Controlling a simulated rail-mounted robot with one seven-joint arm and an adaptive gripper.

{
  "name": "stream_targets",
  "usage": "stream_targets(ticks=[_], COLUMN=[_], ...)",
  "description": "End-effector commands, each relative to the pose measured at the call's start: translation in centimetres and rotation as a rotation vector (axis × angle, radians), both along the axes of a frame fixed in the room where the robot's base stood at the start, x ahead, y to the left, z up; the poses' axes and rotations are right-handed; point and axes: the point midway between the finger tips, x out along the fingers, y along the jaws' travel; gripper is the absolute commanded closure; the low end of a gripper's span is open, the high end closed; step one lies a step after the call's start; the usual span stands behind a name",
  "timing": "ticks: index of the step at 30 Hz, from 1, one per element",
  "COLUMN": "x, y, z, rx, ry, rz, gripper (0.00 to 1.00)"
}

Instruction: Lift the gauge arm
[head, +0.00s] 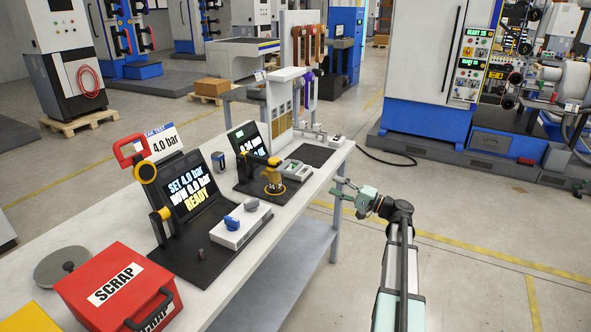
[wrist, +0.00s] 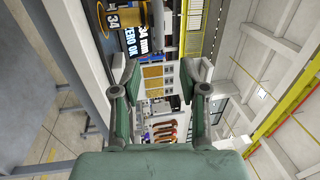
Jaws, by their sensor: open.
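The gauge station (head: 281,191) is a dark plate on the bench with a tilted display (head: 249,142). A yellow and black upright part (head: 271,178) stands on it, apparently the gauge; I cannot clearly make out its arm. In the wrist view the display (wrist: 144,42) reads "34 mm" and "ZERO OK", with the yellow part (wrist: 134,14) at the top edge. My gripper (head: 338,188) is open and empty, off the bench's right edge and apart from the gauge. Both its fingers (wrist: 158,80) show in the wrist view with nothing between them.
A pressure station with a red handle (head: 132,149) and a screen (head: 189,187) reading "READY" stands nearer on the bench. A white block with blue parts (head: 240,228) and a red scrap box (head: 119,291) are in front. Floor right of the bench is clear.

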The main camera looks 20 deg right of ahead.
Motion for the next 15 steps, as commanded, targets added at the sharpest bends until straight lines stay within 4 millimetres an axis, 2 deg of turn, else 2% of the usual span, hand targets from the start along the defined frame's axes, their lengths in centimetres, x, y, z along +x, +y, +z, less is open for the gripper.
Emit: stream_targets(ticks=[15], x=[7.8], y=[5.9], z=[1.8], rx=[0.001], ry=[0.002], rz=[0.003], gripper=[0.57])
